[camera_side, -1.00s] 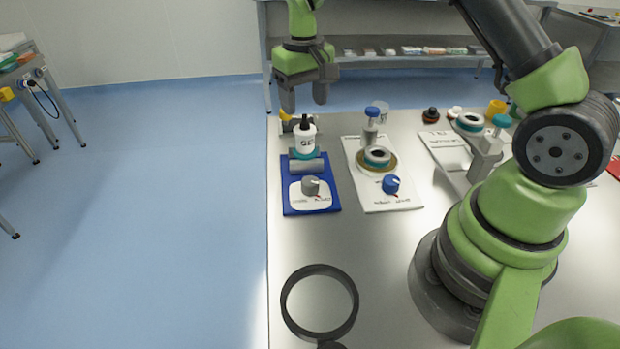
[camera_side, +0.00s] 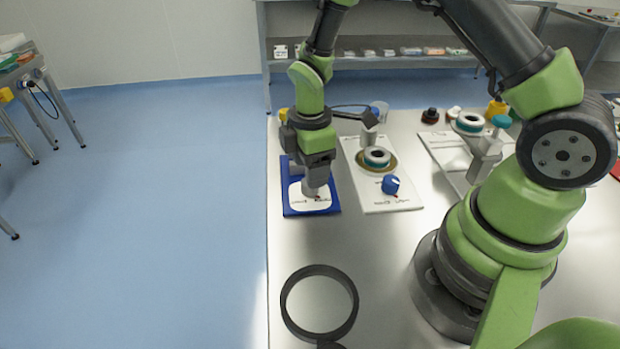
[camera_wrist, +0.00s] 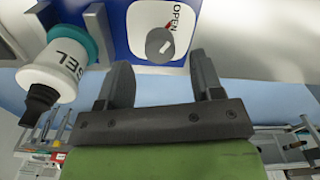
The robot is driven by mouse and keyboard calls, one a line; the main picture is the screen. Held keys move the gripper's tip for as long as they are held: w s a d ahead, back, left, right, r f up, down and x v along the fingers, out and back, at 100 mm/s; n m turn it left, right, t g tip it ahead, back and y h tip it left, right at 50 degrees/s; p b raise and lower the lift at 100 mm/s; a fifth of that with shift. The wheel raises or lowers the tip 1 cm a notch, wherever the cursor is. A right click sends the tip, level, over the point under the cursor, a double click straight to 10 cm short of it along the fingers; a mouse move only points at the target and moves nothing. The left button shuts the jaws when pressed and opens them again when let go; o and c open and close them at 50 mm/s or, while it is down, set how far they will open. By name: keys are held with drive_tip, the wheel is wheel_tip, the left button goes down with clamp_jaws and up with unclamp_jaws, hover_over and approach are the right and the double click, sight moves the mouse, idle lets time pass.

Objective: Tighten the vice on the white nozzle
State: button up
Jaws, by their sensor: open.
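The white nozzle (camera_wrist: 60,66), a flanged bottle shape with dark lettering and a black tip, sits in a teal ring (camera_wrist: 72,32) at the left of the wrist view. My gripper hides it in the side view. The vice has a blue base (camera_side: 330,206) with a white panel. Its grey round knob (camera_wrist: 160,46) has a white pointer line, with a red mark and the word OPEN beside it. My gripper (camera_wrist: 160,63) is open and empty, its fingers at either side of the knob in that view. In the side view my gripper (camera_side: 316,187) points down over the knob; contact cannot be told.
A white board (camera_side: 372,198) with a blue knob (camera_side: 390,184) and a dark-centred ring (camera_side: 377,157) lies just right of the vice. A large black ring (camera_side: 289,316) lies at the front. Another fixture (camera_side: 485,158) stands farther right. The table between is clear.

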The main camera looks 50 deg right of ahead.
drive_tip(key=shift+f, duration=1.8)
drive_tip(key=c, duration=0.9)
